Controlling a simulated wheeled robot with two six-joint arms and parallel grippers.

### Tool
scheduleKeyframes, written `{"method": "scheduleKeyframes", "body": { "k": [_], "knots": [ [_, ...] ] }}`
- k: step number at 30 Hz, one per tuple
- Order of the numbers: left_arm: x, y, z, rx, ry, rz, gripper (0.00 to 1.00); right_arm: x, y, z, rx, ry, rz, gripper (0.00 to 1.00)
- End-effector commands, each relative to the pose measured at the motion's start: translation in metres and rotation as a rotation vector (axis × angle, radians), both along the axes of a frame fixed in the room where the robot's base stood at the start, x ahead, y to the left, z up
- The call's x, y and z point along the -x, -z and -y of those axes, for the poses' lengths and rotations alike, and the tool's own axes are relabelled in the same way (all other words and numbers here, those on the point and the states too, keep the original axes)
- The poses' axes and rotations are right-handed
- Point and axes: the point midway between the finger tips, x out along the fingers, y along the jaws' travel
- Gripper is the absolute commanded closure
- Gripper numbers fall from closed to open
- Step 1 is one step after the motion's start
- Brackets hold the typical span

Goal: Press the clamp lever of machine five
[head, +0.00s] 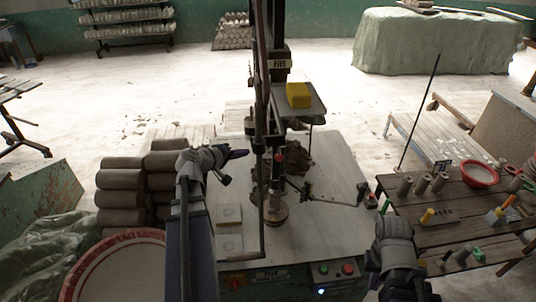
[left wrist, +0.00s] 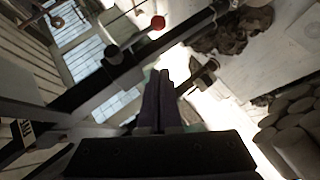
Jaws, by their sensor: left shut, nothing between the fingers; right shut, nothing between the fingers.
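The machine (head: 280,50) stands on a pale table, with a label plate (head: 279,64) that seems to read FIVE. A red knob (head: 278,159) sits on its column, and a thin jointed arm (head: 325,200) reaches right to a dark end. I cannot tell which part is the clamp lever. My left gripper (head: 240,154) is shut and empty, left of the column and apart from it. In the left wrist view its shut fingers (left wrist: 160,80) point toward dark machine bars, with a red knob (left wrist: 157,22) and a black knob (left wrist: 113,54) beyond. My right gripper (head: 378,205) is shut at the table's right edge.
Rolled clay-coloured cylinders (head: 122,180) are stacked left of the table. A yellow block (head: 298,95) sits on the machine's raised plate. A control box (head: 335,272) with red and green buttons is at the front. A wooden bench (head: 455,195) with tools stands at right.

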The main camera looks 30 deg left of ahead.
Motion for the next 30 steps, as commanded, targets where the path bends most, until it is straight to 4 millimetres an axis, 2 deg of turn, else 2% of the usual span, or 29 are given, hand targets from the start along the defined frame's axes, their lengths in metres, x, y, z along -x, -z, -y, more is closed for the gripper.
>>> {"method": "scheduleKeyframes", "body": {
  "k": [5, 18, 24, 30],
  "knots": [
    [-0.015, 0.009, 0.002, -0.001, 0.003, -0.001, 1.00, 0.000, 0.009, 0.000, 0.000, -0.003, 0.000, 1.00],
    [-0.092, 0.048, 0.016, -0.001, 0.003, -0.002, 1.00, -0.001, 0.047, 0.001, 0.001, -0.027, 0.000, 1.00],
    [-0.099, 0.061, 0.037, 0.000, 0.001, -0.002, 1.00, -0.001, 0.061, 0.001, 0.002, -0.036, -0.001, 1.00],
    [-0.104, 0.065, 0.045, -0.001, 0.001, -0.001, 1.00, -0.001, 0.065, 0.001, 0.002, -0.040, -0.001, 1.00]
  ]
}}
